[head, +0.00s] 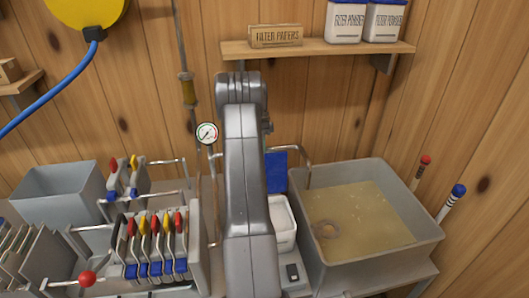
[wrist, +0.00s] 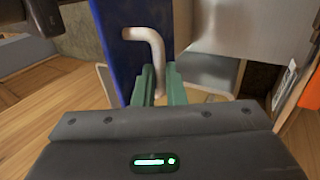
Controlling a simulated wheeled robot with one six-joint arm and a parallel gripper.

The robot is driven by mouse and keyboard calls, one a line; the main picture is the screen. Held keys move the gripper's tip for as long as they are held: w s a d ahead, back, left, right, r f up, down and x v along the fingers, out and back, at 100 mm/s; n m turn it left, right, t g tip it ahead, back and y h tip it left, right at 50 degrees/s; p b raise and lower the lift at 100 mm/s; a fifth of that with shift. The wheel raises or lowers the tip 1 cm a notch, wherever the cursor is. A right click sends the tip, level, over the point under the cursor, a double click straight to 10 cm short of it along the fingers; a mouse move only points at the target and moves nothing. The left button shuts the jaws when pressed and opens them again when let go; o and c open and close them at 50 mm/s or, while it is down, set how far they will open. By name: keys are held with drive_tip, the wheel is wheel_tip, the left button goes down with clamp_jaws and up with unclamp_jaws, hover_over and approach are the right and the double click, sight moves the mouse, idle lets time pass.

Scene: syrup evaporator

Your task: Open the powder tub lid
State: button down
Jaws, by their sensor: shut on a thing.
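The powder tub (head: 283,225) is a white box standing just right of my arm in the head view, partly hidden by it. Its blue lid (head: 277,168) stands raised and roughly upright behind the tub's opening. In the wrist view the blue lid (wrist: 120,60) is a broad panel at the left of the fingers, with a pale bent handle (wrist: 150,42) in front of it. My gripper (wrist: 160,85) has green fingers shut on this handle, whose lower end runs between them. In the head view my gripper is hidden behind my arm.
A grey tank (head: 410,240) of cloudy liquid stands close at the right. A rack of colored-handled levers (head: 155,240) and a grey bin (head: 60,195) are at the left. A shelf (head: 320,49) with powder boxes hangs above on the wall.

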drive_tip(key=shift+w+a+f+g, duration=0.1)
drive_tip(key=shift+w+f+g, duration=0.6)
drive_tip(key=shift+f, duration=0.2)
drive_tip(key=c, duration=1.5)
unclamp_jaws()
drive_tip(key=shift+w, duration=0.1)
drive_tip(key=shift+r, duration=0.2)
drive_tip(key=shift+r, duration=0.1)
